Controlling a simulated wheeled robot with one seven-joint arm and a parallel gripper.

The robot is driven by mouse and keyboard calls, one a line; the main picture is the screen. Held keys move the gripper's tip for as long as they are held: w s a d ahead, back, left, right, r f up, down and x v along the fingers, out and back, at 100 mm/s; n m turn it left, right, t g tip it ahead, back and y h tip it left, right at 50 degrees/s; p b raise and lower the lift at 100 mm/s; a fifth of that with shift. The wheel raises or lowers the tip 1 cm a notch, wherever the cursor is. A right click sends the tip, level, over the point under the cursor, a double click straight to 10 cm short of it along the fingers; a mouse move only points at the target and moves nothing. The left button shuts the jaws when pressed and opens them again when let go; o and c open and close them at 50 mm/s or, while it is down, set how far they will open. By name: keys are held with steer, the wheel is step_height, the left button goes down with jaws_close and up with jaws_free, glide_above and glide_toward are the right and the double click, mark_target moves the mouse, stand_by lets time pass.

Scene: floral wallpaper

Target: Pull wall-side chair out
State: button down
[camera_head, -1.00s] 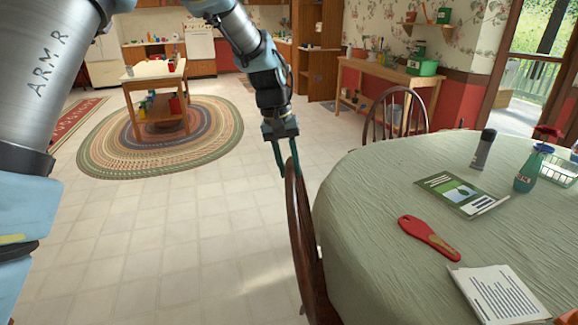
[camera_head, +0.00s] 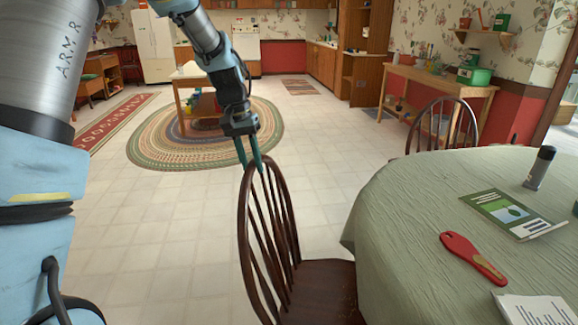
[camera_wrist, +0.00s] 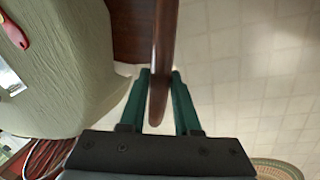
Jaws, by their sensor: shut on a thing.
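A dark brown spindle-back chair (camera_head: 270,240) stands at the left side of the round table (camera_head: 440,225), its seat partly showing beside the cloth. My gripper (camera_head: 250,163) is shut on the top rail of this chair's back. In the wrist view the green fingers of my gripper (camera_wrist: 160,95) close on both sides of the wooden rail (camera_wrist: 165,40). A second spindle-back chair (camera_head: 440,125) stands at the table's far side, near the wallpapered wall, and nothing touches it. Its seat is hidden by the table.
On the green tablecloth lie a red-handled tool (camera_head: 472,258), a booklet (camera_head: 512,213), papers (camera_head: 535,308) and an upright dark canister (camera_head: 540,167). A wooden bench (camera_head: 435,85) lines the wall. The tiled floor (camera_head: 160,235) left of the held chair is clear.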

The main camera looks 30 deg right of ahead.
steer(key=w+a, duration=0.7)
steer(key=a, duration=0.1)
steer(key=c, duration=0.6)
jaws_free()
steer(key=shift+d, duration=0.15)
steer(key=shift+c, duration=0.2)
steer(key=shift+s, duration=0.1)
step_height(320, 180, up, 11)
steer(key=w+a+b, duration=0.1)
steer(key=shift+w+a+f+b, duration=0.15)
steer(key=shift+w+a+b, duration=0.05)
steer(key=shift+a+b, duration=0.1)
steer(key=s+a+f+n+t, duration=0.1)
steer(key=s+a+f, duration=0.3)
steer(key=a, duration=0.4)
steer(key=s+a+f+n+t+y, duration=0.1)
steer(key=s+a+f+n, duration=0.2)
steer(key=s+a, duration=0.4)
steer(key=s+a+f+n+t, duration=0.1)
steer(key=s+a+f+n, duration=0.2)
steer(key=s+a, duration=0.3)
steer(key=a+f, duration=0.1)
steer(key=a, duration=0.1)
steer(key=shift+s+a+f, duration=0.25)
steer(key=shift+a+f, duration=0.1)
steer(key=shift+a, duration=0.05)
